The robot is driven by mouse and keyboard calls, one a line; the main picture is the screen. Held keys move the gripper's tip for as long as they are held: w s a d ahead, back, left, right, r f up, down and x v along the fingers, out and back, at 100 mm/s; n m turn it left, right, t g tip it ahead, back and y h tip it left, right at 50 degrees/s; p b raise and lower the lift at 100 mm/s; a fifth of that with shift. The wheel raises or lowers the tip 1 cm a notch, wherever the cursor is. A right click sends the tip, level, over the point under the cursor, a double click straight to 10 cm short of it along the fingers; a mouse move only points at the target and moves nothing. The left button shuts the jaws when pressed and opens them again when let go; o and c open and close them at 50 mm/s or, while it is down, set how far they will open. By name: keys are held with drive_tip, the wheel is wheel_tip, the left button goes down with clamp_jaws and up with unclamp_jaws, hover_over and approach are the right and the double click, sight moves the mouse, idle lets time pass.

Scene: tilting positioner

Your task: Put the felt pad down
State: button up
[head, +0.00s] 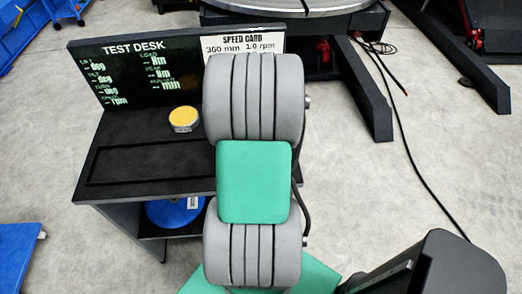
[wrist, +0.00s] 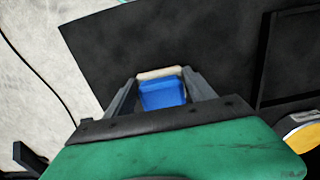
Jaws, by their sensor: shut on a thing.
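The felt pad (wrist: 162,93), a blue block with a cream strip along its far edge, sits between the two grey fingers of my gripper (wrist: 160,76) in the wrist view. My gripper is shut on it. Behind the pad in the wrist view is the black top of the test desk (wrist: 215,50); I cannot tell the gap between them. In the head view my own arm hides the gripper and the pad. The desk (head: 115,125) shows there to the left of my arm.
A round tin with a yellow top (head: 184,119) stands on the desk, also at the right of the wrist view (wrist: 306,138). A shallow rectangular recess (head: 145,163) lies in the desk's front. An upright sign panel (head: 140,70) and a speed card (head: 243,43) stand behind.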

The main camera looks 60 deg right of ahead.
drive_tip(key=shift+f, duration=0.15)
drive_tip(key=o, duration=1.2)
wheel_tip(320, 180, up, 12)
drive_tip(key=b, duration=0.1)
drive_tip(key=w+a+r+n+t, duration=0.1)
drive_tip(key=w+a+r+n, duration=0.1)
drive_tip(key=w+a, duration=0.35)
drive_tip(key=w+a+r+n, duration=0.1)
drive_tip(key=w+a+n, duration=0.15)
drive_tip(key=a, duration=0.55)
drive_tip(key=a+n+t, duration=0.2)
drive_tip(key=a+n, duration=0.3)
drive_tip(key=a, duration=1.2)
drive_tip(key=shift+a+r+t, duration=0.25)
drive_tip(key=shift+r+t, duration=0.15)
drive_tip(key=shift+n, duration=0.25)
